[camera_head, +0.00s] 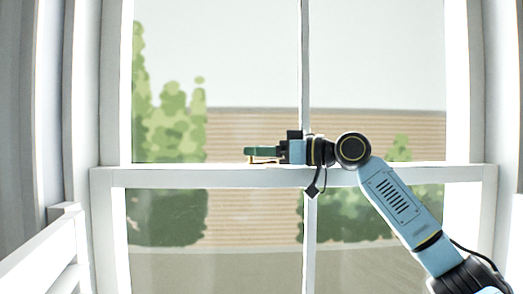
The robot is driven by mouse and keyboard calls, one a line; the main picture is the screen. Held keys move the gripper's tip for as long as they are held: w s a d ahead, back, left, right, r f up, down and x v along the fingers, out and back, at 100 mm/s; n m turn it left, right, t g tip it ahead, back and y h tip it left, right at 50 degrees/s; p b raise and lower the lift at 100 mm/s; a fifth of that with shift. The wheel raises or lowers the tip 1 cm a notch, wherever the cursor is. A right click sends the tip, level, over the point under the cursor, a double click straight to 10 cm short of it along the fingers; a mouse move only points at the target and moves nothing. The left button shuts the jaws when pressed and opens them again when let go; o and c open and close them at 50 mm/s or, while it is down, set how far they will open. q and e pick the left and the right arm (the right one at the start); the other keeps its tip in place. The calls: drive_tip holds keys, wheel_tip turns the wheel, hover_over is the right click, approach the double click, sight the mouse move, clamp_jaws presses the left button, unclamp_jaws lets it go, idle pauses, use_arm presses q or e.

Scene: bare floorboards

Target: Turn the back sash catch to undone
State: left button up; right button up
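The sash catch (261,151) shows as a small dark green bar over a thin brass-coloured piece, on the middle rail of the window. My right gripper (284,152) is at the right end of the green bar, pointing left, and seems to touch or overlap it. The fingers are small and seen from the side, so I cannot tell whether they are open or closed on the bar. The gripper hides whatever lies right behind it. No other catch can be made out. My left gripper is not in view.
The white middle rail (200,176) runs across the window, with a vertical glazing bar (305,60) behind my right wrist. White frame posts stand at both sides. A white slatted rail (45,255) is at the lower left. Left of the catch, the rail is clear.

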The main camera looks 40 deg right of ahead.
clamp_jaws()
drive_tip(key=shift+w+a+m+t+h+p, duration=0.1)
drive_tip(key=shift+w+m+t+h+p, duration=0.15)
drive_tip(key=shift+m+t+h+p, duration=0.5)
drive_tip(key=shift+w+d+m+t+h+p, duration=0.1)
drive_tip(key=shift+w+m+t+h, duration=0.2)
drive_tip(key=shift+m+h, duration=0.85)
drive_tip(key=shift+w+a+m+t+h+p, duration=0.1)
drive_tip(key=shift+w+m+t+h+p, duration=0.25)
drive_tip(key=shift+h, duration=1.05)
drive_tip(key=shift+s, duration=0.1)
unclamp_jaws()
drive_tip(key=shift+s, duration=0.1)
drive_tip(key=shift+r, duration=0.2)
